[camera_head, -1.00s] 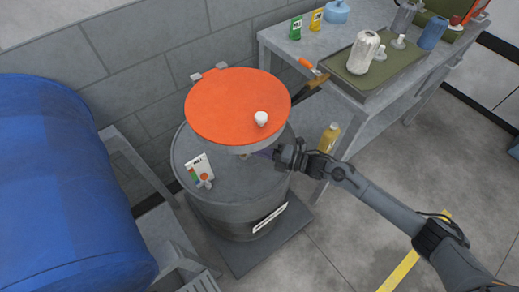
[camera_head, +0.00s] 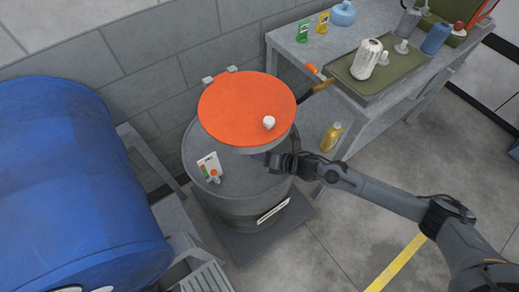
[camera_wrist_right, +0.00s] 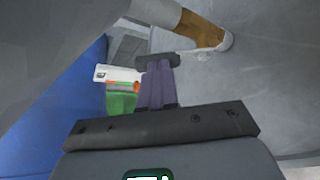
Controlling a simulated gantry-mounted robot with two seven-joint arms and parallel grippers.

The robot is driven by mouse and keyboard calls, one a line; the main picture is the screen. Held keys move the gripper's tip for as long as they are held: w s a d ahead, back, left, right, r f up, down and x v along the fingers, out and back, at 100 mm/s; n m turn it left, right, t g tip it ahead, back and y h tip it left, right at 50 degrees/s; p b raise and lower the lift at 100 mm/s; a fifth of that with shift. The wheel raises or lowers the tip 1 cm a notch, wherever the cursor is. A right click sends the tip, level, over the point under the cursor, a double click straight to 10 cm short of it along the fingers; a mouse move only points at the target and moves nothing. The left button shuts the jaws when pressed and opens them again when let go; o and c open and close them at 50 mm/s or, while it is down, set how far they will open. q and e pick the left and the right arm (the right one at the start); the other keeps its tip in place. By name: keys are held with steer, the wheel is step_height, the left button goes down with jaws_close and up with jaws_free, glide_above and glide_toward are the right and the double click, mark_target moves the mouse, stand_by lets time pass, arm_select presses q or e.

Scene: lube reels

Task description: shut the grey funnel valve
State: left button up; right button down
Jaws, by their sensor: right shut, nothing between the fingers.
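The funnel shows in the head view only as a pale rim (camera_head: 240,149) below its orange round lid (camera_head: 236,101), above a grey drum (camera_head: 245,207). In the right wrist view a grey sloping body (camera_wrist_right: 152,10) meets a brown outlet (camera_wrist_right: 200,30) with a pale ring end. A thin grey piece (camera_wrist_right: 190,56) below the outlet may be the valve lever; I cannot tell its position. My right gripper (camera_head: 262,157) is shut and empty under the lid's front right edge. In the wrist view its purple-padded fingers (camera_wrist_right: 157,62) are close to that piece; contact is unclear. My left gripper is out of view.
A white knob (camera_head: 268,122) is on the lid. A blue barrel (camera_head: 75,190) is at left. A grey bench (camera_head: 350,115) with a tray and bottles is at right, a yellow bottle (camera_head: 331,137) below.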

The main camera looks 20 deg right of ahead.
steer(key=a+h, duration=0.1)
steer(key=a+f+n, duration=0.1)
steer(key=a+f+n+h, duration=0.1)
steer(key=shift+s+h, duration=0.3)
steer(key=shift+d+f, duration=0.1)
steer(key=shift+d, duration=0.1)
steer(key=shift+w+d+f, duration=0.2)
steer(key=shift+d+f, duration=0.05)
steer(key=shift+d, duration=0.3)
stand_by(0.4)
